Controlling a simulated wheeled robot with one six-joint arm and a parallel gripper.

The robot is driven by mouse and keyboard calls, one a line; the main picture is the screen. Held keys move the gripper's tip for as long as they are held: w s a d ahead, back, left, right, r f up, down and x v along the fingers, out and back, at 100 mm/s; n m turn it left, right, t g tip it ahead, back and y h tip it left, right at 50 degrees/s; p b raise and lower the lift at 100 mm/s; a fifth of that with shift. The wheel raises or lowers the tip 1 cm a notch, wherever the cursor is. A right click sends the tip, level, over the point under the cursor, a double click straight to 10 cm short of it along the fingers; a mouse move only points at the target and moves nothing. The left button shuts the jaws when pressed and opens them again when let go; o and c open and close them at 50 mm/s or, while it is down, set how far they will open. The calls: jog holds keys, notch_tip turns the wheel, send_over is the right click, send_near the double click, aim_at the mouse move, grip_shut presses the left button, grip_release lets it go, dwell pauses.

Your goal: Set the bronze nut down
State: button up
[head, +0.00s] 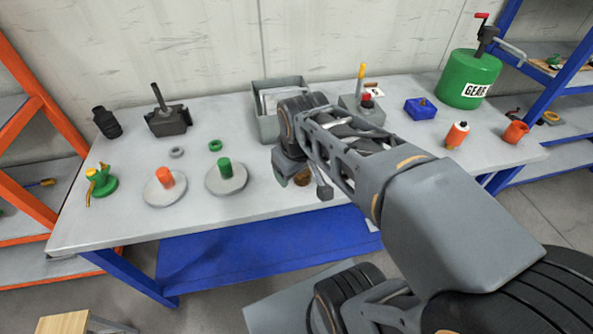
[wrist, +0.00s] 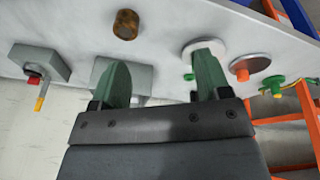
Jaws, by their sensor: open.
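The bronze nut (head: 301,178) is a brown, squat cylinder on the grey bench, partly hidden by my gripper (head: 307,182) in the head view. In the wrist view the nut (wrist: 126,24) stands near the top, clear of the fingers, with nothing gripping it. My gripper (wrist: 160,63) is open and empty there, its two green fingers wide apart. The nut lies beyond the fingertips, nearer the left finger. I cannot tell the exact height of the fingers above the bench.
Two round plates carry an orange cylinder (head: 165,177) and a green cylinder (head: 224,167). A grey bin (head: 266,127) stands behind my gripper. A grey block with a yellow lever (head: 361,84) and a green drum (head: 468,80) are to the right. Bare bench surrounds the nut.

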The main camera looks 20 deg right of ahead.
jog(key=o, duration=0.3)
jog(key=w+d+f+n+g+b, duration=0.1)
jog(key=w+d+f+n+b, duration=0.1)
jog(key=w, duration=0.4)
jog(key=shift+w+d+n+b, duration=0.15)
jog(key=shift+d+n+b, duration=0.25)
jog(key=shift+n, duration=0.6)
jog(key=shift+o, duration=0.4)
jog(key=w+d+f+n+g+b, duration=0.2)
jog(key=w+d+f+n+b, duration=0.1)
jog(key=w+n, duration=0.2)
jog(key=shift+w+d+f+n+h, duration=0.15)
jog(key=shift+w+d+n+h, duration=0.2)
jog(key=shift+w, duration=0.4)
jog(key=b, duration=0.1)
send_over(302, 173)
jog(key=w, duration=0.1)
jog(key=shift+n+g, duration=0.3)
jog(key=shift+n, duration=0.15)
notch_tip(302, 173, down, 8)
jog(key=shift+w+r, duration=0.1)
jog(key=shift+r, duration=0.15)
jog(key=shift+d+f, duration=0.15)
jog(key=shift+f, duration=1.45)
jog(key=shift+d+f, duration=0.15)
jog(key=shift+f, duration=1.45)
